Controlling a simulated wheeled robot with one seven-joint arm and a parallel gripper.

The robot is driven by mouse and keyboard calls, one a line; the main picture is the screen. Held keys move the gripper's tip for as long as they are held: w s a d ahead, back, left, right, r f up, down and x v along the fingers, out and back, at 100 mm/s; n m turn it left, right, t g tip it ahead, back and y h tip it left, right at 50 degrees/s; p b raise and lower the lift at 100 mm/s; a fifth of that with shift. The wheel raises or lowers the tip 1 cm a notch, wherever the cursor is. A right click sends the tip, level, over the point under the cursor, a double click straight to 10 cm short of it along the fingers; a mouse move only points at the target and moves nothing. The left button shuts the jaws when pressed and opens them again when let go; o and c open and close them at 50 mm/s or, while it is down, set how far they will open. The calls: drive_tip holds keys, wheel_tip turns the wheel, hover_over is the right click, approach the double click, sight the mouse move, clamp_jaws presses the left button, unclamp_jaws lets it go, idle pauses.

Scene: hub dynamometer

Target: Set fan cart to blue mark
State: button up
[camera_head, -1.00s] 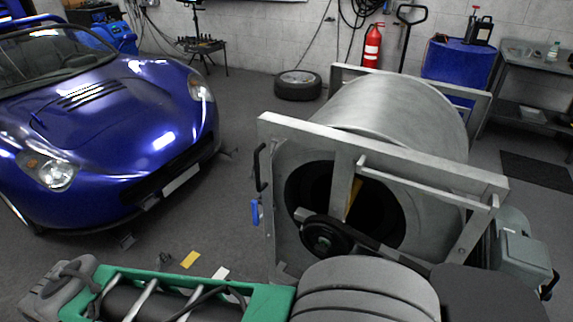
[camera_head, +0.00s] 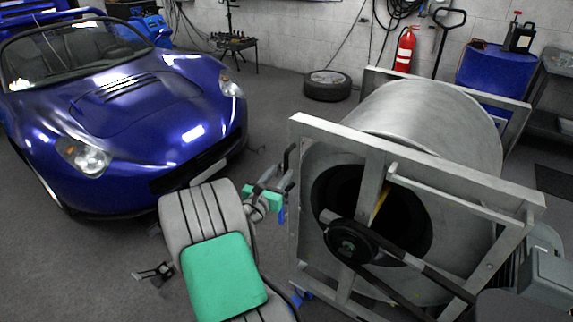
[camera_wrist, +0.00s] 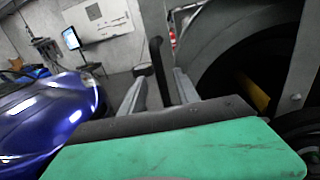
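The fan cart is a large grey metal drum (camera_head: 430,120) in a square metal frame (camera_head: 400,150), standing on the floor at the right of the head view. A black handle (camera_wrist: 160,68) is on the frame's left side. My gripper (camera_head: 277,185) is beside that side, at handle height. In the wrist view my gripper (camera_wrist: 160,86) has its fingers apart, with the handle upright between or just beyond them; whether they touch it I cannot tell. I cannot make out a blue floor mark.
A blue sports car (camera_head: 130,120) stands at the left, close to my arm. A tyre (camera_head: 328,85) lies near the back wall, and a red fire extinguisher (camera_head: 405,50) is behind the cart. A blue drum (camera_head: 492,75) and a workbench (camera_head: 555,90) are back right.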

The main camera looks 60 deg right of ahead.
sight(285, 166)
drive_tip(key=d, duration=0.5)
drive_tip(key=shift+w+d, duration=0.1)
drive_tip(key=shift+d, duration=0.2)
clamp_jaws()
idle(1.0)
